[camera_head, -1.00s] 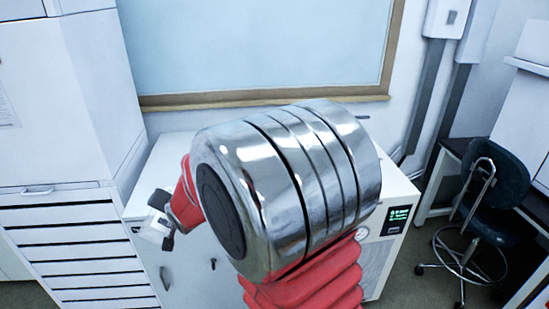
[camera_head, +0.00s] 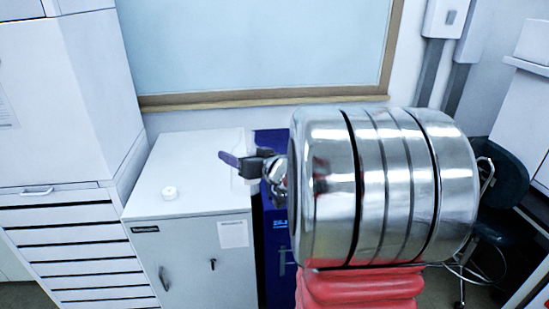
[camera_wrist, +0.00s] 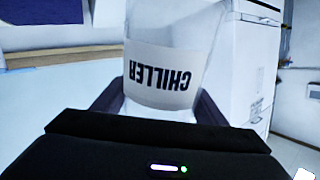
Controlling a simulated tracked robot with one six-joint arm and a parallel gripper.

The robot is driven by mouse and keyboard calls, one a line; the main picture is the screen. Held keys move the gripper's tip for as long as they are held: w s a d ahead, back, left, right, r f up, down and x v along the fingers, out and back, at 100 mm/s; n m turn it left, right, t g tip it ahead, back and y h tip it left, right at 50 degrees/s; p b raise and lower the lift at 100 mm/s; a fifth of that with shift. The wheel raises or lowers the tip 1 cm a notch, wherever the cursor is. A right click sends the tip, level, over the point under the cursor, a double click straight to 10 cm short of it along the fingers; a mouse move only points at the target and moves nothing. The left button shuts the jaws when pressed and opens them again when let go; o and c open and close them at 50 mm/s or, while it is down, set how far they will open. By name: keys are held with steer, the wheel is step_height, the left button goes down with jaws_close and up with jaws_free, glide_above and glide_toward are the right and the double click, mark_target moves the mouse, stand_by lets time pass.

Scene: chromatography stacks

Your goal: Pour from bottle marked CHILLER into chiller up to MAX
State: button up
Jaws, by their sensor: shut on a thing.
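My gripper (camera_head: 243,162) is shut on a clear bottle, held above the right part of a white cabinet top in the head view. In the wrist view the bottle (camera_wrist: 168,45) stands between the two dark fingers (camera_wrist: 160,108). Its pale label (camera_wrist: 166,78) reads CHILLER, upside down in that picture. The bottle's upper end is cut off by the picture edge, and I cannot tell its liquid level. In the head view the bottle is faint and partly hidden. I cannot make out the chiller's filler opening or MAX mark; my arm covers much of the right side.
A drawer cabinet (camera_head: 75,240) is at left, a dark chair (camera_head: 500,185) at right, and a framed window behind.

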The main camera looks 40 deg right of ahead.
steer(key=s+d+r+n+t+y, duration=0.2)
steer(key=s+d+n, duration=0.2)
steer(key=s, duration=0.6)
steer(key=shift+w+r, duration=0.1)
